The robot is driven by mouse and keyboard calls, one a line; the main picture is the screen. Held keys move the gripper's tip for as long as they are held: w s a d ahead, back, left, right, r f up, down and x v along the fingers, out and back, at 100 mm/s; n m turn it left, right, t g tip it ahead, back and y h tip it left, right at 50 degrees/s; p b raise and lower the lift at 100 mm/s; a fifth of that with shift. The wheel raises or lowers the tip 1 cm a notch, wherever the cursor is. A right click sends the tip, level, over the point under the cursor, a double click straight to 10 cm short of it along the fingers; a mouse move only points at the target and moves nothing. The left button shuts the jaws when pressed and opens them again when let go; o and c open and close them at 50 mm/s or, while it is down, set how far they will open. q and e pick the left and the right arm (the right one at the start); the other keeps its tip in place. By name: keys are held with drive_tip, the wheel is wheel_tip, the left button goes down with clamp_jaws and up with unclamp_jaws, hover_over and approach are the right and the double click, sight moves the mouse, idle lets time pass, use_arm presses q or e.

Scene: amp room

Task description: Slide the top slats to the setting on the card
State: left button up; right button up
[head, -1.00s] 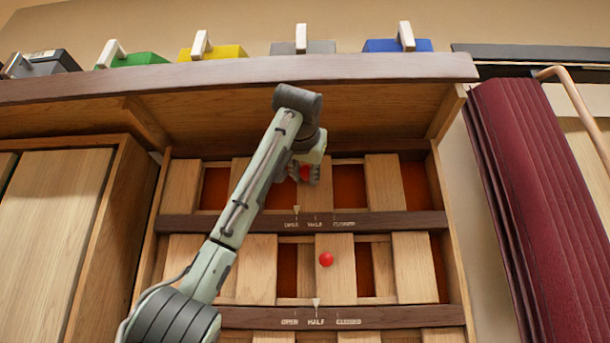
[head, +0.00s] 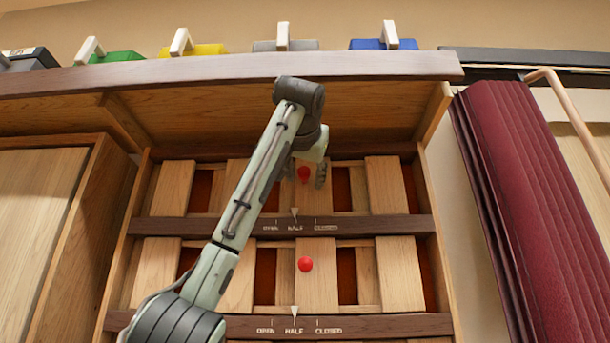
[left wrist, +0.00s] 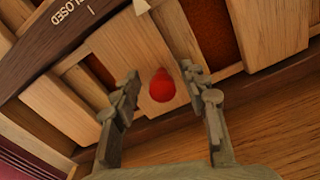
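The top slats (head: 385,185) are light wooden boards with dark red gaps between them. Their white pointer (head: 294,212) stands at HALF on the top label rail (head: 375,226). The red knob (head: 304,174) on a top slat also shows in the left wrist view (left wrist: 162,87). My left gripper (head: 305,171) is open, with one finger on each side of the knob and visible gaps to it. The lower slats (head: 400,275) have their own red knob (head: 305,264), and their pointer (head: 294,312) is also at HALF. No card is readable. My right gripper is out of view.
A wooden ledge (head: 230,70) overhangs the slats, with green (head: 117,57), yellow (head: 205,50) and blue (head: 372,44) blocks on top. A wooden panel (head: 30,220) stands left; a dark red pleated item (head: 530,190) hangs right.

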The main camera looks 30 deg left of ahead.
use_arm(q)
drive_tip(key=v, duration=1.2)
idle(0.6)
